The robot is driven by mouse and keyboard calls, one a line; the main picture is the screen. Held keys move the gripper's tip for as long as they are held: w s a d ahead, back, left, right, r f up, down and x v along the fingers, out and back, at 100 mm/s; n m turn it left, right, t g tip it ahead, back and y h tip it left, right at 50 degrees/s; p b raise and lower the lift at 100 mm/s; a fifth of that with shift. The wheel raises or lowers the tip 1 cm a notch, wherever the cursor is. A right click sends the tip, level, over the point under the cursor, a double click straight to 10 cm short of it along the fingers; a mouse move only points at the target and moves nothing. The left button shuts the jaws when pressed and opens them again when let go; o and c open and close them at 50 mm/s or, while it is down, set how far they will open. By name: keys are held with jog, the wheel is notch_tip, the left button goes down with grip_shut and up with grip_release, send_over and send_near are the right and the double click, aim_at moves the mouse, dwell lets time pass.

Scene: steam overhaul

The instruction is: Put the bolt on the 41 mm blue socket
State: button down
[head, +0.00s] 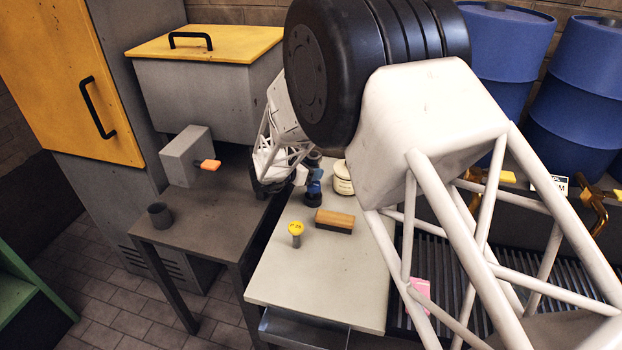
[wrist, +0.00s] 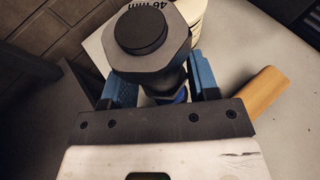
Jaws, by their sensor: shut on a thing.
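My gripper (wrist: 150,92) is shut on a dark bolt, its blue fingers on either side of the shank. The bolt's hex head (wrist: 152,40) faces the wrist camera, with a round black top. Lettering reading "46 mm" shows at its far edge. In the head view the bolt (head: 314,158) is upright over the pale table, partly hidden by my gripper (head: 314,182). A dark blue socket (head: 313,200) stands directly below it; a bit of blue also shows under the head in the wrist view. Whether bolt and socket touch is hidden. A yellow-topped socket (head: 295,230) stands nearer the front.
A wooden-backed brush (head: 335,221) lies right of the blue socket. A pale tin (head: 343,178) stands just behind to the right. A grey bench (head: 200,222) with a dark cup (head: 160,215) is at left. The front of the pale table (head: 315,280) is clear.

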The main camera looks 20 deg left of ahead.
jog(key=shift+f, duration=1.7)
jog(key=shift+f, duration=0.1)
jog(key=shift+c, duration=1.9)
grip_release()
jog(key=shift+f, duration=0.1)
jog(key=shift+s+r, duration=0.1)
jog(key=shift+r, duration=0.1)
jog(key=v, duration=1.1)
jog(key=shift+s+a, duration=0.25)
jog(key=shift+s, duration=0.1)
